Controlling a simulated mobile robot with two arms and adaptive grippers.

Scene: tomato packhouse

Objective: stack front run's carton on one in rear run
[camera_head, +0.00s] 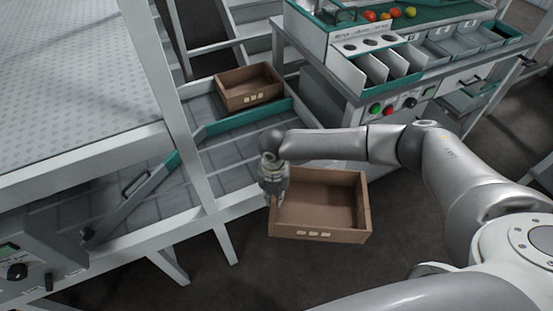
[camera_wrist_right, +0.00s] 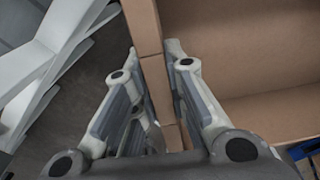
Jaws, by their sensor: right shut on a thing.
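An open, empty brown carton (camera_head: 318,236) hangs in front of the conveyor, above the floor. My right gripper (camera_head: 274,195) is shut on its left wall. In the right wrist view the gripper's two fingers (camera_wrist_right: 160,100) lie on either side of the carton wall (camera_wrist_right: 143,25), with the carton's inside to the right. A second open brown carton (camera_head: 248,103) rests on the rear run (camera_head: 233,119), behind a teal rail. The front run (camera_head: 215,165) shows no carton on its visible part. My left gripper is not in view.
A sorting bench (camera_head: 340,85) with divided chutes, buttons and tomatoes stands behind the held carton. A white frame post (camera_head: 165,90) rises left of the runs. A control box (camera_head: 35,265) is at lower left. Dark open floor (camera_head: 260,265) lies below the carton.

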